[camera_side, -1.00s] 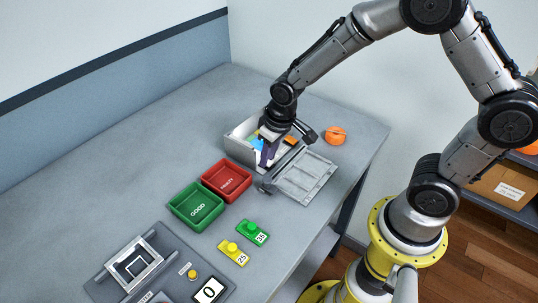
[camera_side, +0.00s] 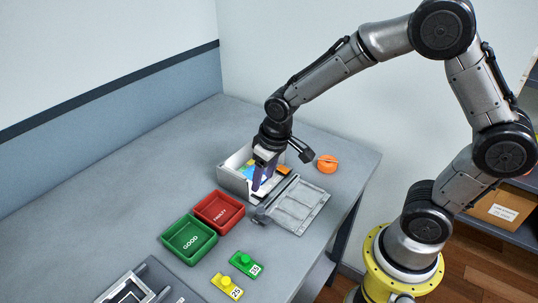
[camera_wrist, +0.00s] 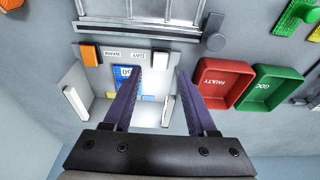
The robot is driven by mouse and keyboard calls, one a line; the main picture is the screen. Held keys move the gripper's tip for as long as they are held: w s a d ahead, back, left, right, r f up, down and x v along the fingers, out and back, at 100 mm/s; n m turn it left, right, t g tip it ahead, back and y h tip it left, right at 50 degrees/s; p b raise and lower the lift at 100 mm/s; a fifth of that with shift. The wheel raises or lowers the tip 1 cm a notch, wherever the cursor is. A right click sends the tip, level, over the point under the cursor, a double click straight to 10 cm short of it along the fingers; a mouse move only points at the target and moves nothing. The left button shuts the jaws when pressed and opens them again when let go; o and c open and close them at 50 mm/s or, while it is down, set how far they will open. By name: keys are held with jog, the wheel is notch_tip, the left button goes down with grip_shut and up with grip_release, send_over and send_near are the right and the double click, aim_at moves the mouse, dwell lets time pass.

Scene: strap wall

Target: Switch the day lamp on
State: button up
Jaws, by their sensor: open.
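An open grey box (camera_side: 233,183) stands on the table in the side view, its lid folded down in front. In the wrist view its inside shows a blue panel (camera_wrist: 127,78) marked 50, a DAY label (camera_wrist: 137,55), a WARM label (camera_wrist: 112,53) and an orange block (camera_wrist: 89,55) beside WARM. My gripper (camera_wrist: 157,80) is open and empty, its purple fingers over the box. The left finger partly covers the panel. In the side view my gripper (camera_side: 259,182) reaches down at the box. I cannot tell whether it touches anything, or which part switches the day lamp.
The grey lid (camera_side: 294,205) lies in front of the box. A red FAULTY tray (camera_side: 219,211) and a green GOOD tray (camera_side: 189,238) stand to its left. An orange round object (camera_side: 327,163) lies to the right. Green (camera_side: 243,263) and yellow (camera_side: 226,286) blocks lie nearer.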

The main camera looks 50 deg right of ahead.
jog(key=v, duration=1)
jog(key=s+d+r+t, duration=0.2)
jog(key=s+r+t, duration=0.1)
jog(key=s+r, duration=0.5)
jog(key=s+f, duration=0.2)
jog(key=s, duration=0.7)
jog(key=shift+d, duration=0.3)
dwell(2.4)
